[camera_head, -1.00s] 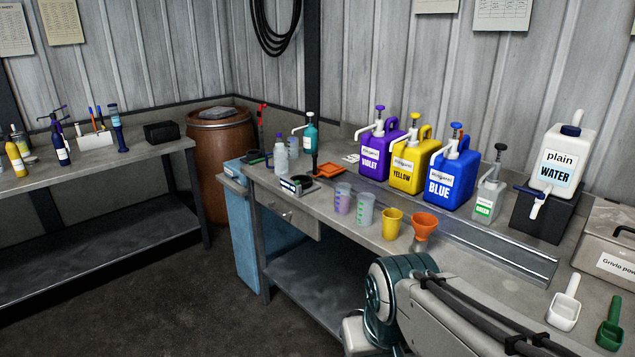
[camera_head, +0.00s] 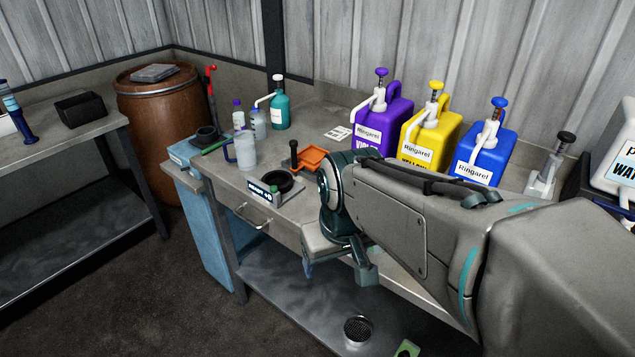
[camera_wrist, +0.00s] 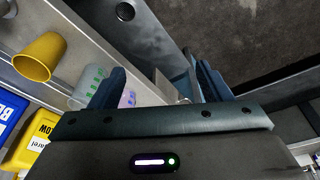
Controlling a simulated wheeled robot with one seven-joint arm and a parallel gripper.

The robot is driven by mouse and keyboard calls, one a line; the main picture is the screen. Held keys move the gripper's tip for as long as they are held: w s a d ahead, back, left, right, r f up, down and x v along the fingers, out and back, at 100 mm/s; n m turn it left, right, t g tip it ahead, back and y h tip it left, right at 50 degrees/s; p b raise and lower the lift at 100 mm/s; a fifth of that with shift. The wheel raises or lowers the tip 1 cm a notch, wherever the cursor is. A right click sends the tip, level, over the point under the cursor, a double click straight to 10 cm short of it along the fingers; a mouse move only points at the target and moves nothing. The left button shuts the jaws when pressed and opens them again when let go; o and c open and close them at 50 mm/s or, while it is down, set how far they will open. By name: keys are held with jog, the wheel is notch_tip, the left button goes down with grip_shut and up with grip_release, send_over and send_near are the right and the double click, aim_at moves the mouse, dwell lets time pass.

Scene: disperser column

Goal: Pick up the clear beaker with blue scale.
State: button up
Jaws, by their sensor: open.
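A clear beaker with blue-violet marks (camera_wrist: 128,99) shows in the wrist view, partly hidden behind my left finger. A clear beaker with green marks (camera_wrist: 88,84) stands beside it, and a yellow cup (camera_wrist: 40,56) is farther left. My gripper (camera_wrist: 160,72) is open and empty, with both fingers in the wrist view. In the head view my gripper (camera_head: 338,268) hangs at the bench's front edge, and my arm hides the beakers.
The bench (camera_head: 222,182) also holds a clear jug (camera_head: 243,150), a scale (camera_head: 268,186), an orange tray (camera_head: 314,158) and violet (camera_head: 383,122), yellow (camera_head: 430,137) and blue (camera_head: 485,146) canisters. A drawer handle (camera_head: 252,218) sticks out in front. A lower shelf (camera_head: 300,300) lies below.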

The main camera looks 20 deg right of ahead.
jog(key=w+d+r+n+g+p, duration=0.1)
jog(key=w+d+r+n+p, duration=0.3)
jog(key=w, duration=0.6)
jog(key=w+d+r+n+g, duration=0.1)
jog(key=w+d+n+g, duration=0.1)
jog(key=w+d, duration=0.65)
jog(key=shift+w+a+f+p, duration=0.4)
jog(key=shift+f+p, duration=0.05)
jog(key=shift+f, duration=1.9)
jog(key=shift+w+a+f+p, duration=0.35)
jog(key=shift+a+f+p, duration=0.05)
jog(key=shift+f, duration=1.95)
jog(key=shift+w+a+f+p, duration=0.4)
jog(key=shift+f+p, duration=0.05)
jog(key=shift+f, duration=1.9)
jog(key=c, duration=1.1)
